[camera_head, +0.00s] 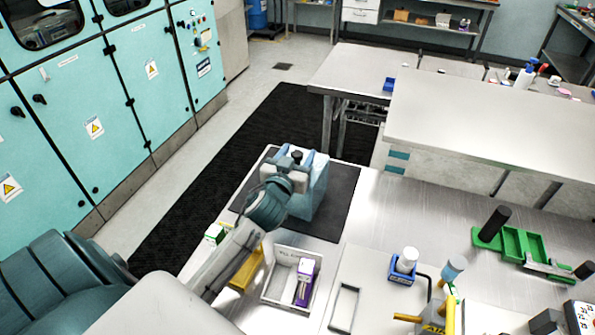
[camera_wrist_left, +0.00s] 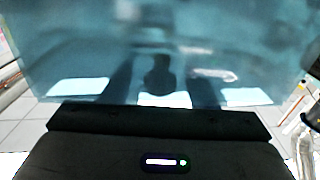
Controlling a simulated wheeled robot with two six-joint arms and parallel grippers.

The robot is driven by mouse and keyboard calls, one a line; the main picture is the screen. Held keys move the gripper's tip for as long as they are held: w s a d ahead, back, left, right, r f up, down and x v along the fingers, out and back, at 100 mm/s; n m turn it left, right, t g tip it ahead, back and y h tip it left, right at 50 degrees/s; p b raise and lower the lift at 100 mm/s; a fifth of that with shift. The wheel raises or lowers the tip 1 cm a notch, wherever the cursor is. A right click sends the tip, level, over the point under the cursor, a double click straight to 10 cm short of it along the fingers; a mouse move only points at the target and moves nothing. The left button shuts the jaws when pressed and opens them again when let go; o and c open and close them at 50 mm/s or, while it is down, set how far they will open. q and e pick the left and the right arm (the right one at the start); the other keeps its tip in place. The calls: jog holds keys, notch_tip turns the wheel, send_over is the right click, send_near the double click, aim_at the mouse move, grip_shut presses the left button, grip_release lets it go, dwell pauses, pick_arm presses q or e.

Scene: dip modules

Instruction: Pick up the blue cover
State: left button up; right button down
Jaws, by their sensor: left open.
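The blue cover (camera_head: 317,183) stands on a dark mat (camera_head: 340,207) at the near left of the bench in the head view. In the left wrist view the translucent blue cover (camera_wrist_left: 90,60) fills the upper picture, very close. My left gripper (camera_head: 294,168) is open at the cover, and its wrist hides part of it. A small dark knob shape (camera_head: 297,155) shows by the gripper. I cannot tell whether the fingers touch the cover. My right gripper is not in view.
A white tray (camera_head: 269,299) with a purple-and-white box (camera_head: 305,282) lies in front of the mat, beside a yellow item (camera_head: 248,272). A small blue holder (camera_head: 397,273) with a white bottle (camera_head: 408,258) and a green tray (camera_head: 520,243) stand to the right.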

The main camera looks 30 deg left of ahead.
pick_arm(q)
jog(key=shift+x, duration=1)
grip_shut()
